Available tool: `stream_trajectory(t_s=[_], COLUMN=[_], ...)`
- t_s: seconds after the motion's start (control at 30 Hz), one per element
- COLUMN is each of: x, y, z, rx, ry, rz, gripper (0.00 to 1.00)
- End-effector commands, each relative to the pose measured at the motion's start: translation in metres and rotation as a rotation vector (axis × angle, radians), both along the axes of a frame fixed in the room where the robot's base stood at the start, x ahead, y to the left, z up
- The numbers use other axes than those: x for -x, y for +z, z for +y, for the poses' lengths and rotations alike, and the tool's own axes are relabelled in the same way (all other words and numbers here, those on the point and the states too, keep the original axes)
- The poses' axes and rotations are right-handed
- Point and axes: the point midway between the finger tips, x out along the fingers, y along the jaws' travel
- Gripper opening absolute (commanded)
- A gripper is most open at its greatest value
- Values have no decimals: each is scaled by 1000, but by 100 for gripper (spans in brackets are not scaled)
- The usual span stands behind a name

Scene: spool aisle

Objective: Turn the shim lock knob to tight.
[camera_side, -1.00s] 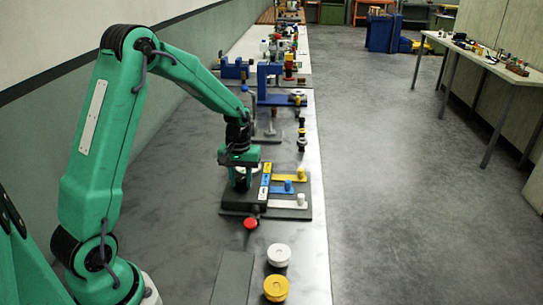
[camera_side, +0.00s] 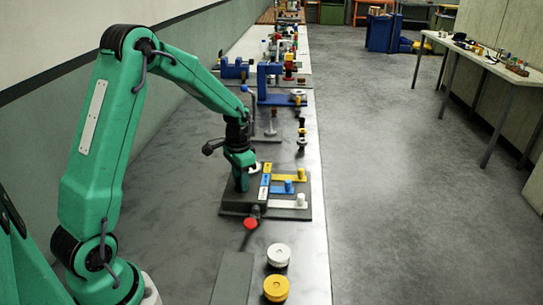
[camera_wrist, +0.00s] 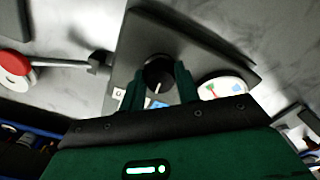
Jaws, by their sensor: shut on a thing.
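My gripper (camera_side: 242,184) points down at the dark shim unit (camera_side: 235,207) in the side view. In the wrist view its two green fingers (camera_wrist: 160,74) are shut on a round black knob (camera_wrist: 157,70) with a pale pointer line. The knob stands on a dark plate (camera_wrist: 165,28). A white round dial (camera_wrist: 221,88) with red, green and blue marks sits beside the right finger. In the side view the gripper hides the knob, and I cannot read its setting.
Yellow (camera_side: 291,178), blue (camera_side: 283,189) and white (camera_side: 289,204) tabs lie right of the gripper. A red-ended lever (camera_side: 250,223) sticks out in front. White (camera_side: 279,255) and yellow (camera_side: 276,288) spools stand nearer. Bare bench lies to the left.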

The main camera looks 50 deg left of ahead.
Motion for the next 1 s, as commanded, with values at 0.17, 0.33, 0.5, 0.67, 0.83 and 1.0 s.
stream_trajectory(t_s=[0.17, 0.33, 0.5, 0.67, 0.83, 1.0], x=[0, 0, 0, 0, 0, 0], y=[1, 1, 1, 1, 1, 1], z=[0, 0, 0, 0, 0, 0], rx=[0, 0, 0, 0, 0, 0], ry=[-64, -87, -90, -90, -89, -88], rz=[-1, -1, -1, -1, -1, 0], gripper=[9, 9, 9, 9, 54, 54])
